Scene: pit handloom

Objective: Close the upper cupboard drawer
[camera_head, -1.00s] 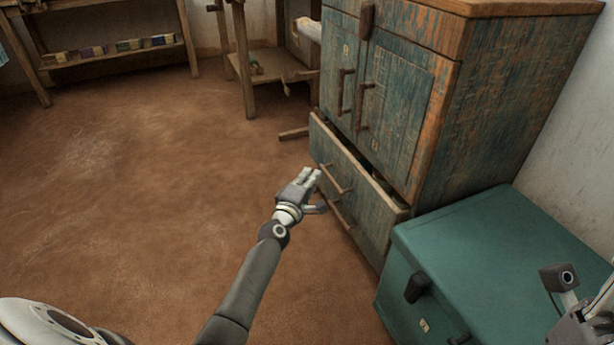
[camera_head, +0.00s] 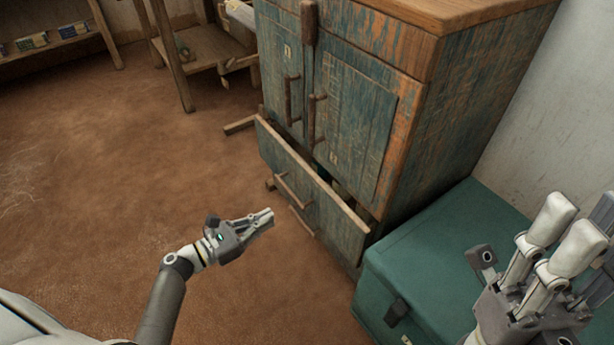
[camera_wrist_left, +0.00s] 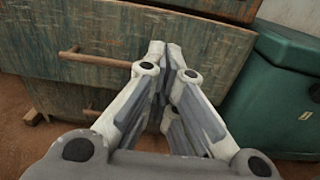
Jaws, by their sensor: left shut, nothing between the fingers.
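The wooden cupboard (camera_head: 355,120) has worn blue-green paint. Below its doors, the upper drawer (camera_head: 318,196) is pulled out, with a dark gap behind its front's top edge. The drawer has a bar handle (camera_head: 293,190). In the left wrist view, the upper drawer front (camera_wrist_left: 100,52) and its handle (camera_wrist_left: 95,58) lie beyond the fingers. My left gripper (camera_head: 270,216) is shut and empty, in front of the drawers, near the handles; I cannot tell whether it touches. My right gripper (camera_head: 566,232) is raised above the green chest; its opening is unclear.
A green chest (camera_head: 440,255) stands against the cupboard's right side, close to the drawer's right end; it also shows in the left wrist view (camera_wrist_left: 275,95). A lower drawer handle (camera_head: 302,222) sits under the upper one. The brown floor (camera_head: 110,180) to the left is open.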

